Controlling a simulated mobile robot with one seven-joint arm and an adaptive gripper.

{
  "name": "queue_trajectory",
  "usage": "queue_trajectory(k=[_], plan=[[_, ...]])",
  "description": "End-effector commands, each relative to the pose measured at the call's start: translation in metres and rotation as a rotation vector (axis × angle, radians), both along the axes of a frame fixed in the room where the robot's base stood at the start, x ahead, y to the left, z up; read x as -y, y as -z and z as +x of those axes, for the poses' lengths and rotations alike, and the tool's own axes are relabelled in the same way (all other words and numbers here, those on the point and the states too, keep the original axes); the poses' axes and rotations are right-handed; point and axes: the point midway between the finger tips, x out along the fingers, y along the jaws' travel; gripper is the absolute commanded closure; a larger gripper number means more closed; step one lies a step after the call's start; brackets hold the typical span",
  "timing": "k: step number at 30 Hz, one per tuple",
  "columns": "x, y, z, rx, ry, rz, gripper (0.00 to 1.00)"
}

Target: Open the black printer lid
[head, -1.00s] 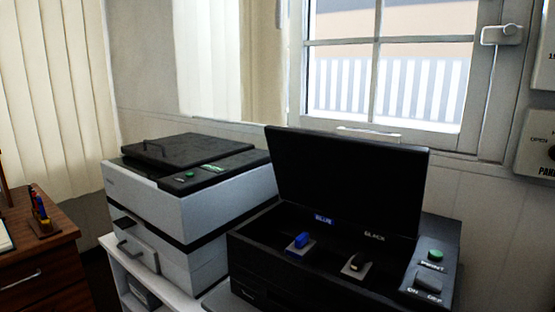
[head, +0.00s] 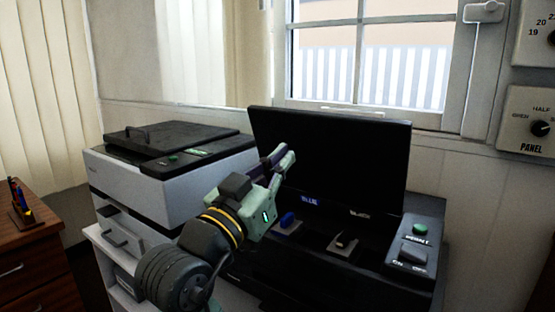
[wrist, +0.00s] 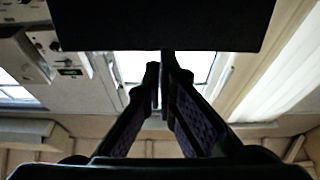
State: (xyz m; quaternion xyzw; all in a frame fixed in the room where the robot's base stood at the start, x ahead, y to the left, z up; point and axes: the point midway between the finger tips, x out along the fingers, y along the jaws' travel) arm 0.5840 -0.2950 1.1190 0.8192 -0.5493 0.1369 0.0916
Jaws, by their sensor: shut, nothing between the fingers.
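The black printer (head: 400,287) stands at the right in the head view. Its black lid (head: 335,165) is raised and stands nearly upright at the back, with the inside showing. Inside are a blue cartridge lever (head: 287,220) and a black one (head: 343,239). My gripper (head: 284,153) is in front of the lid's left part, at mid height; whether it touches the lid I cannot tell. In the wrist view my gripper's fingers (wrist: 166,85) come together and are empty. A dark flat panel, likely the lid (wrist: 165,22), spans the top of that view.
A white printer with a dark top (head: 170,180) stands close on the left. A window (head: 375,60) is behind the lid. A wall panel with dials (head: 528,122) hangs at the right. A brown wooden cabinet (head: 32,250) is at the far left.

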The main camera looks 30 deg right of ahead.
Motion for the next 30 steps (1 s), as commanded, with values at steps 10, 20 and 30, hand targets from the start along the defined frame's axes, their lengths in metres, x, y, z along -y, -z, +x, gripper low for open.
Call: queue_trajectory(k=[10,20,30], plan=[[0.065,-0.027,0.026,-0.003,0.002,0.001,1.0],[0.09,-0.035,0.038,0.0,-0.002,-0.001,1.0],[0.091,-0.035,0.039,0.0,-0.003,-0.001,1.0]])
